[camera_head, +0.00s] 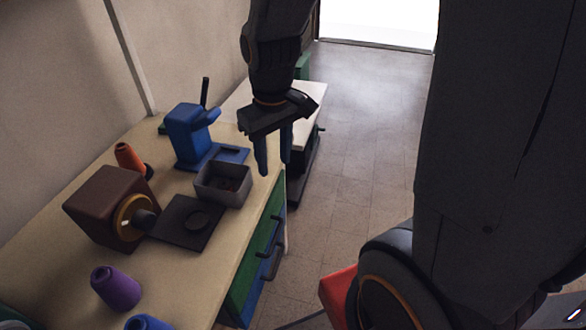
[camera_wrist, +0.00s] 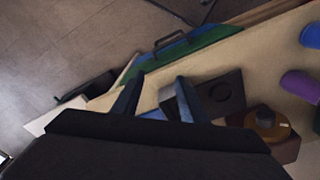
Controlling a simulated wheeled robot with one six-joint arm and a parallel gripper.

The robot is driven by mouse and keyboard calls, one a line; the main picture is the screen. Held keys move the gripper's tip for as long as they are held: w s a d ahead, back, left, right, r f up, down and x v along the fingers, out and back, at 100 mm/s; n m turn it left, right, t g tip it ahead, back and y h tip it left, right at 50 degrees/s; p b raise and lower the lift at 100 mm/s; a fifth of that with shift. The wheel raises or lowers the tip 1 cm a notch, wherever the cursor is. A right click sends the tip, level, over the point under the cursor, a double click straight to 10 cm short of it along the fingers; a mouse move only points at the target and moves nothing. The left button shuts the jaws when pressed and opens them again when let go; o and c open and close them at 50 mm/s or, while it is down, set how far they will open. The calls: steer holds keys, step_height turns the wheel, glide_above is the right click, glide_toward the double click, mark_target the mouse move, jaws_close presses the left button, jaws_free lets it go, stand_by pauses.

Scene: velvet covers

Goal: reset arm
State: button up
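My gripper (camera_head: 273,155) hangs fingers down above the right edge of the workbench (camera_head: 180,290), near a grey box. In the wrist view my gripper (camera_wrist: 157,95) shows two blue fingers with a clear gap between them. It is open and nothing is between the fingers. My dark arm comes down from the top of the head view.
On the bench are a grey box (camera_head: 224,184) with small dark contents, a blue machine (camera_head: 190,135), a brown block (camera_head: 105,200) with a round brass end, a dark plate (camera_head: 185,222), an orange cone (camera_head: 128,157) and a purple cone (camera_head: 116,287). Open floor (camera_head: 355,130) lies right.

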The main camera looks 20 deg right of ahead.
steer(key=s+d+m, duration=0.3)
steer(key=s, duration=0.2)
steer(key=shift+s+d+f, duration=0.25)
steer(key=shift+f, duration=0.15)
stand_by(0.8)
